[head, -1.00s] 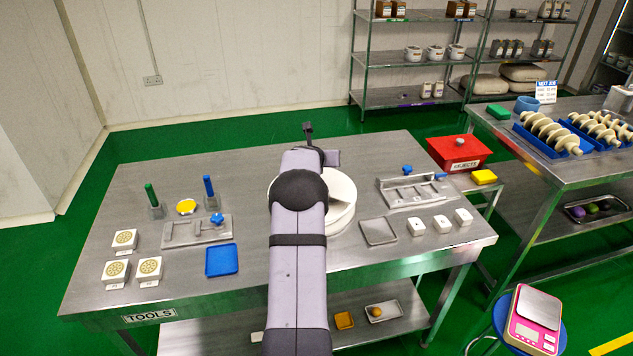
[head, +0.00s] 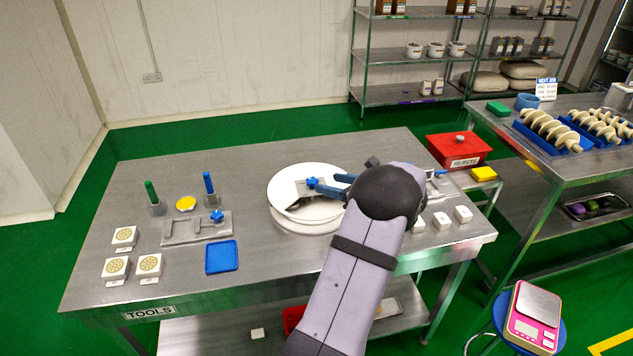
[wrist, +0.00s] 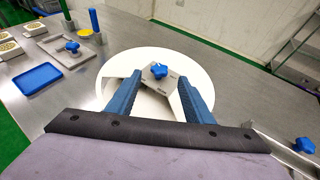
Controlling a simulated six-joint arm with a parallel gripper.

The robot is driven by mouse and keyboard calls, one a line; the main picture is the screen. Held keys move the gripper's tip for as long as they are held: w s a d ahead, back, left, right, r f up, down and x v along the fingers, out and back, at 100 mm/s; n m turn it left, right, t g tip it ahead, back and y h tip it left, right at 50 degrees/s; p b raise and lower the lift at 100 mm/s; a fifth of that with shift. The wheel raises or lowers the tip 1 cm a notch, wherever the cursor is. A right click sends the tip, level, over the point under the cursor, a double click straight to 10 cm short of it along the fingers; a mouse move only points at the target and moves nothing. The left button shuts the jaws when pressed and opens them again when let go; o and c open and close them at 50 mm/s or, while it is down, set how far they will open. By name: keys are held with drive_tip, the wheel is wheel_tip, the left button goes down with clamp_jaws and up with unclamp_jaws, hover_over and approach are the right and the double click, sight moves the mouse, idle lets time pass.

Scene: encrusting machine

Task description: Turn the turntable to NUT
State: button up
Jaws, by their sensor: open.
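The turntable (head: 280,186) is a round white disc on a white base in the middle of the steel table. It also shows in the wrist view (wrist: 200,65). A grey metal plate (wrist: 182,84) lies across its top, with a blue star-shaped knob (wrist: 159,71) on it. My gripper (wrist: 161,84) is open over the disc, with its blue fingers on either side of the knob and plate. In the head view my gripper (head: 336,185) reaches in from the right. I cannot tell whether the fingers touch anything. No NUT marking is readable; part of the disc is hidden.
Left of the turntable are a metal fixture (head: 180,233) with a blue knob, a blue tray (head: 222,258) and green (head: 153,195) and blue (head: 208,186) upright handles. White blocks (head: 463,214) and a red rejects box (head: 458,148) are at right. The table's back left is clear.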

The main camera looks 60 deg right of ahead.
sight(312, 179)
drive_tip(key=shift+p+x, duration=1.15)
drive_tip(key=shift+x, duration=2.55)
clamp_jaws()
